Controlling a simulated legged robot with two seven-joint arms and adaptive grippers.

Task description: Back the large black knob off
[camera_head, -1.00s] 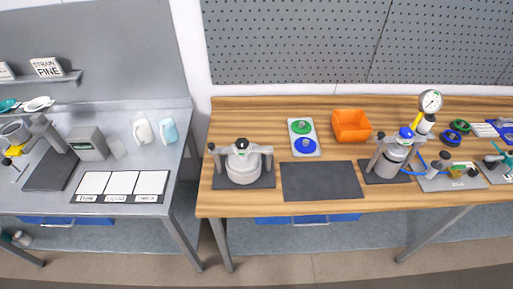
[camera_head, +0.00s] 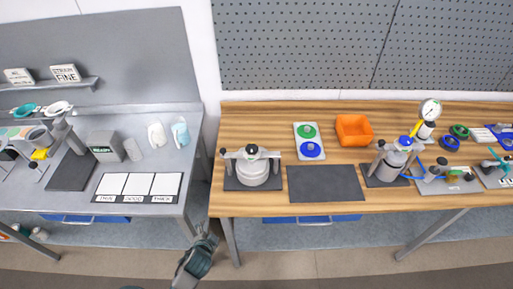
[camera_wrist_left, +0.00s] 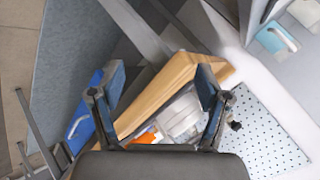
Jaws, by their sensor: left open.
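The large black knob (camera_head: 252,149) sits on top of the pale, round drum (camera_head: 253,172) at the left end of the wooden bench. A metal crossbar spans the drum lid, with a smaller dark knob at its left end. My left gripper (camera_head: 207,238) is low in front of the gap between the two benches, below and left of the drum and well apart from it. In the left wrist view the left gripper (camera_wrist_left: 161,80) has its fingers spread, with nothing between them. The pale drum appears beyond them, partly hidden. My right gripper is not in view.
A second vessel with a blue top (camera_head: 394,160) stands farther right. The bench's left edge and leg (camera_head: 229,240) are near my gripper.

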